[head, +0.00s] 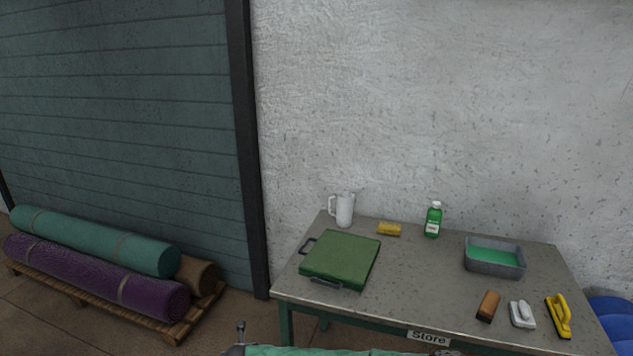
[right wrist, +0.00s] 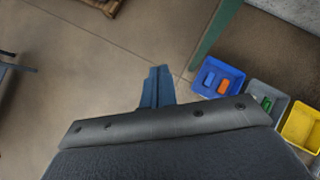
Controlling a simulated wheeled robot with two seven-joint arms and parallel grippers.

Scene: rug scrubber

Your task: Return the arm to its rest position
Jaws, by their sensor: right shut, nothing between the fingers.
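My right gripper (right wrist: 157,70) shows in the right wrist view as two blue fingers close together, pointing away from the wrist over bare floor. It is shut and nothing shows between the fingers. No object touches it in that view. Neither of my grippers shows in the head view, and my left gripper is in no view.
A grey table (head: 400,285) holds a green case (head: 342,258), white jug (head: 344,211), green bottle (head: 433,220), grey tray of green liquid (head: 495,258) and several brushes. Rolled rugs (head: 110,240) lie left. Blue (right wrist: 215,78) and yellow bins (right wrist: 302,127) stand on the floor.

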